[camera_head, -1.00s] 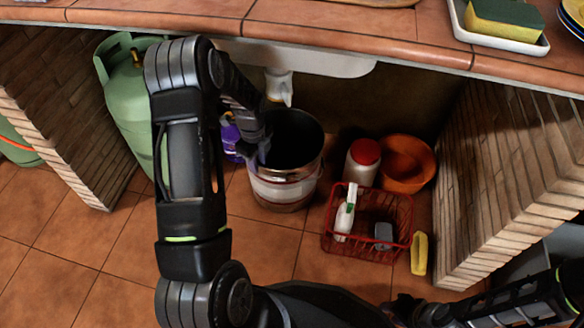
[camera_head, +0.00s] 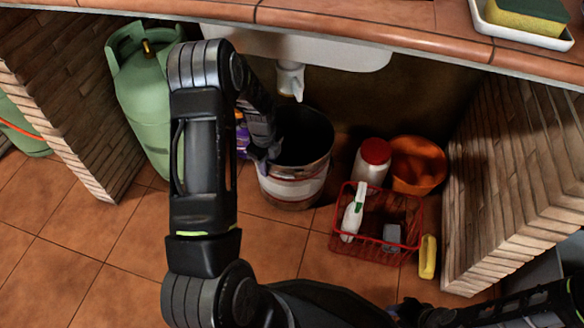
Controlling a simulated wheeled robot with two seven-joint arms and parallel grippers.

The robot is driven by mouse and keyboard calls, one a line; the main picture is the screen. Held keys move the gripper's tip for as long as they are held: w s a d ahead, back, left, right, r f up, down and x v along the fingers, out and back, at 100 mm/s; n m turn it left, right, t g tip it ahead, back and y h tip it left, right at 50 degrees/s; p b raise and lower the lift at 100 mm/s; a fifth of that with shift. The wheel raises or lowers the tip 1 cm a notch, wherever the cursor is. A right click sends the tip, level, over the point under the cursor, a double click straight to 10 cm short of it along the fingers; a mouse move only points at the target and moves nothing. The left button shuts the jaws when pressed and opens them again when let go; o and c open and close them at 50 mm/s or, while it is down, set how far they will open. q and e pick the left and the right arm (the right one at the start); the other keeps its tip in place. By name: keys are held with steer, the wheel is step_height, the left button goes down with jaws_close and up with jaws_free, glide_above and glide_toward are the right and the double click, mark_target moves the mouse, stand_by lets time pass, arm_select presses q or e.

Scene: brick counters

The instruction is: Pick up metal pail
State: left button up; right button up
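The metal pail (camera_head: 294,188) stands upright on the tiled floor under the counter. It is dark inside, with a pale and reddish band around its outside. My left arm comes down from above, and my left gripper (camera_head: 264,158) is at the pail's left rim. Its fingers are small, dark and partly hidden, so I cannot tell whether they are closed on the rim. My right arm shows at the lower right, and the dark end near the bottom edge (camera_head: 408,310) is too unclear to show the fingers' state.
A green gas cylinder (camera_head: 143,95) stands left of the pail, with a purple item (camera_head: 242,135) between. To the right are a red-lidded white jar (camera_head: 371,162), an orange pot (camera_head: 418,165), a red basket (camera_head: 345,246) and a yellow item (camera_head: 428,257). A sink drain (camera_head: 291,80) hangs above.

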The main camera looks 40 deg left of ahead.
arm_select(q)
step_height(320, 180, down, 4)
steer(key=shift+b, duration=0.85)
steer(key=shift+c, duration=0.2)
jaws_close()
stand_by(0.8)
steer(key=shift+w+r, duration=0.1)
steer(key=shift+w, duration=0.05)
